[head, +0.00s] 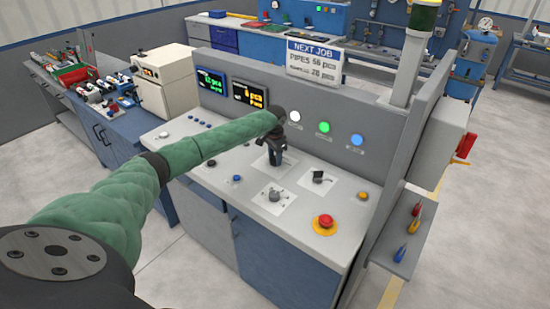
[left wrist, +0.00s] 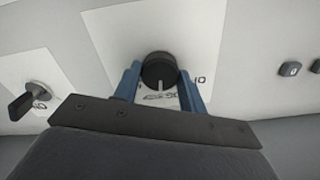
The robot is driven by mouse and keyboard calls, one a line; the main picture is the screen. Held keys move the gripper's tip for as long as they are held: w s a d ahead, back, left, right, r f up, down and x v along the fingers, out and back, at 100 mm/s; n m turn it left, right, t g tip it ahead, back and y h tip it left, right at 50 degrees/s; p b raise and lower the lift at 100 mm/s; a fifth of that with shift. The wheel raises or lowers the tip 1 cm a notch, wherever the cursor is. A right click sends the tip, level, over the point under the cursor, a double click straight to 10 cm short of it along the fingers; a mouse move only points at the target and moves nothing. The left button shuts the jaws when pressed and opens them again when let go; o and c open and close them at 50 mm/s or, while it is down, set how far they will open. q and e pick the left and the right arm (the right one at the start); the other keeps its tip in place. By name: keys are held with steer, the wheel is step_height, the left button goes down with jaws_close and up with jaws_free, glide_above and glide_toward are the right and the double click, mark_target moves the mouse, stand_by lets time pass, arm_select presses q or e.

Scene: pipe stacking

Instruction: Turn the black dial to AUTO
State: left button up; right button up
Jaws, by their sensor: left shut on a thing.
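The black dial (left wrist: 159,68) sits on a white plate in the left wrist view. A pale line on its face points toward the bottom of that picture. Lettering beside and below it is partly covered, so I cannot read which setting it is on. My left gripper (left wrist: 161,76) has its blue fingers on both sides of the dial, shut on it. In the head view my left gripper (head: 276,158) points down onto the console (head: 215,182) and hides most of the dial. My right gripper is in neither view.
A grey knob (head: 275,194), a black-handled switch (head: 318,177) and a red emergency button (head: 323,221) stand near the gripper on the console. White, green and blue lamps (head: 324,127) and two screens (head: 249,95) are on the back panel. A partition (head: 408,140) closes the right end.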

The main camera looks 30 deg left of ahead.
arm_select(q)
steer(key=shift+m, duration=0.9)
steer(key=m, duration=0.2)
steer(key=shift+m+b, duration=0.35)
steer(key=shift+m, duration=0.05)
steer(key=m, duration=0.4)
steer(key=shift+r+b, duration=0.1)
steer(key=shift+b, duration=0.25)
steer(key=shift+m, duration=1.1)
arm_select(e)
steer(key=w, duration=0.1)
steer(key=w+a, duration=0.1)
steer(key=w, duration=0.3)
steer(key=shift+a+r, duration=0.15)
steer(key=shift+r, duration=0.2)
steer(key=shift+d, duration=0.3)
arm_select(q)
steer(key=shift+r, duration=0.1)
